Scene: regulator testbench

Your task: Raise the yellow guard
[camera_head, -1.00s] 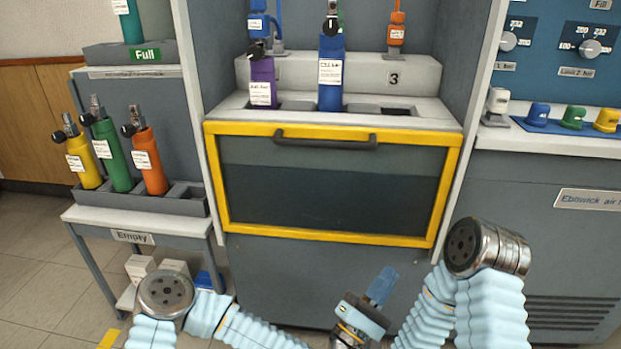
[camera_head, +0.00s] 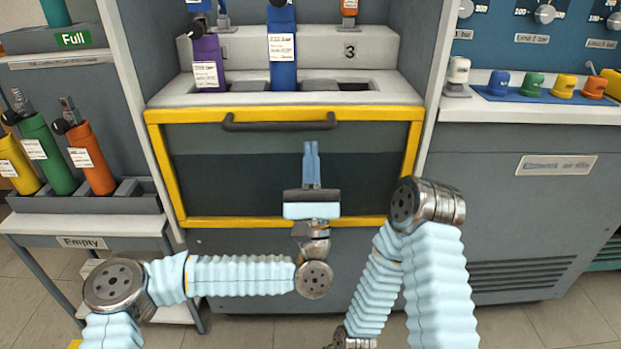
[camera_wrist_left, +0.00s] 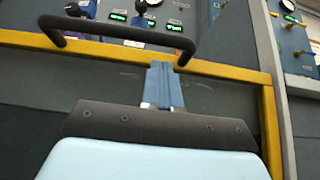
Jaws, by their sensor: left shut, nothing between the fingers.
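The yellow-framed guard (camera_head: 405,170) with a dark see-through panel is lowered across the front of the test bay. Its dark handle (camera_head: 275,123) runs along the top bar, and the handle also shows in the left wrist view (camera_wrist_left: 120,32). My left gripper (camera_head: 312,148) is shut and empty. It points up in front of the panel, with its fingertips a little below and right of the handle's middle in the head view. In the left wrist view the blue fingertips (camera_wrist_left: 160,68) appear just under the handle, near its right end. My right gripper is not in view.
Purple (camera_head: 207,62) and blue (camera_head: 282,50) cylinders stand in the bay above the guard. A rack (camera_head: 100,200) at left holds yellow, green and orange cylinders. A bench with coloured knobs (camera_head: 530,85) stands at right. The floor in front is partly covered by my arms.

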